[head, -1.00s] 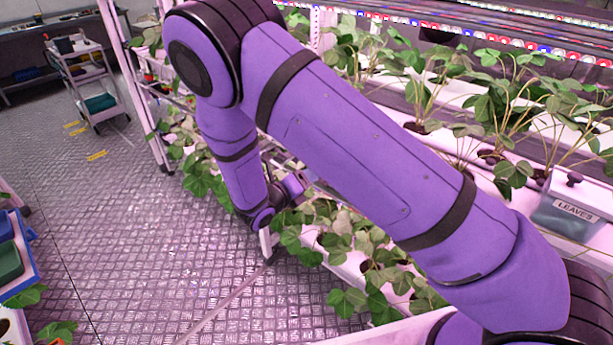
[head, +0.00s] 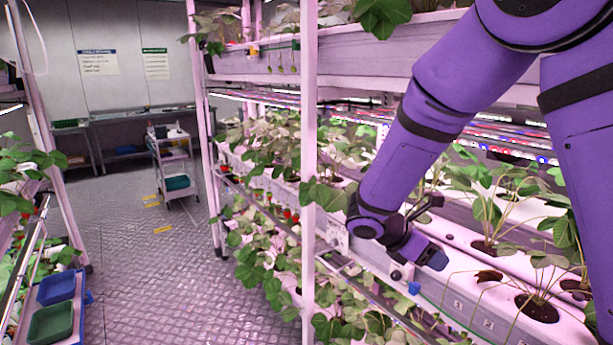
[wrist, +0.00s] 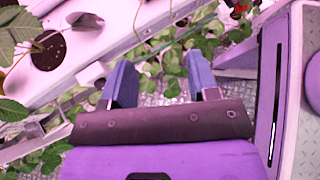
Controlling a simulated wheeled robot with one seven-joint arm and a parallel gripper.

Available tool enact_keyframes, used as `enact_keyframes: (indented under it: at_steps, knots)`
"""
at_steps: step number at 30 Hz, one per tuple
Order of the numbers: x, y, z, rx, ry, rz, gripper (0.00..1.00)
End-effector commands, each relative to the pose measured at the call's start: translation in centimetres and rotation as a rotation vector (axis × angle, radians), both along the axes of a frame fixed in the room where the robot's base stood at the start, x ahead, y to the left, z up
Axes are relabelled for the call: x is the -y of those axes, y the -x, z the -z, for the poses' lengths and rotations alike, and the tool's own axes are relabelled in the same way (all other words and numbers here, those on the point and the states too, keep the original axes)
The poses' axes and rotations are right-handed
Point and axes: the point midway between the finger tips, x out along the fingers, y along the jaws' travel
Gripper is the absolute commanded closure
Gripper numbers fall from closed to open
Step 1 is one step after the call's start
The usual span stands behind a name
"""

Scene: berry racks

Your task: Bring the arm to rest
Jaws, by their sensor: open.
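My purple arm reaches in from the upper right of the head view, bent, with its forearm angled down to the left. My gripper (head: 428,262) is beside the front edge of the white planting gutter (head: 463,282) of the right rack. In the wrist view, my gripper (wrist: 162,80) shows two blue fingers set wide apart. Nothing is between them; leaves and the metal floor show in the gap, farther off.
A white rack post (head: 308,150) stands left of my gripper. Strawberry plants (head: 265,190) fill the rack tiers. The patterned floor aisle (head: 150,270) is clear. A white cart (head: 174,165) stands at the far end. Blue and green trays (head: 52,323) sit at the lower left.

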Motion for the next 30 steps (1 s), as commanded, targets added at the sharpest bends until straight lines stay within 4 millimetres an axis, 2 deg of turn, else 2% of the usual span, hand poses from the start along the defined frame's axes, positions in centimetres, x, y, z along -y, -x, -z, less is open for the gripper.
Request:
enact_keyframes:
  at_steps: [1,3,12,21,30]
  knots:
    - [0.8,0.8,-1.3,0.046,-0.049,0.058,0.45]
    - [1.6,1.9,-2.6,0.105,-0.113,0.137,0.45]
    - [4.3,7.2,-7.8,0.36,-0.376,0.481,0.45]
    - [5.6,12.8,-12.0,0.609,-0.626,0.819,0.45]
    - [5.8,18.4,-15.3,0.847,-0.869,1.146,0.45]
